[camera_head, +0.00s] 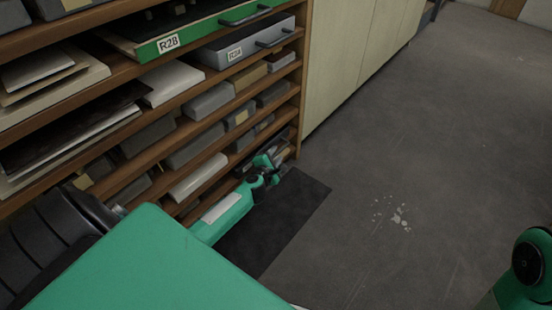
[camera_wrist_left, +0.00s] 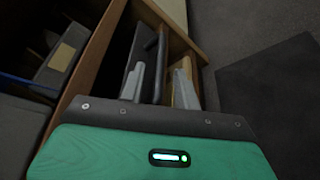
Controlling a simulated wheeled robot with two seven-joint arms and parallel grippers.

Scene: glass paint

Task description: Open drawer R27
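My left gripper (camera_head: 264,172) is low at the right end of the wooden shelf unit, by its bottom row. In the left wrist view its two pale fingers (camera_wrist_left: 160,88) are apart, with a dark bar handle (camera_wrist_left: 160,60) between them. I cannot tell whether they touch it. The handle is on a dark drawer front (camera_wrist_left: 137,48) inside a wooden bay; no label on it shows. No label that I can read says R27. A green drawer (camera_head: 205,30) labelled R28 and a grey drawer (camera_head: 245,45) with an unclear label sit higher up. My right gripper is out of view.
The wooden shelf unit (camera_head: 304,70) holds boxes and flat sheets on several shelves. Pale cabinets (camera_head: 350,50) stand beyond it. A dark mat (camera_head: 275,225) lies on the floor before the shelf. The grey floor (camera_head: 440,130) to the right is open, with pale paint spots.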

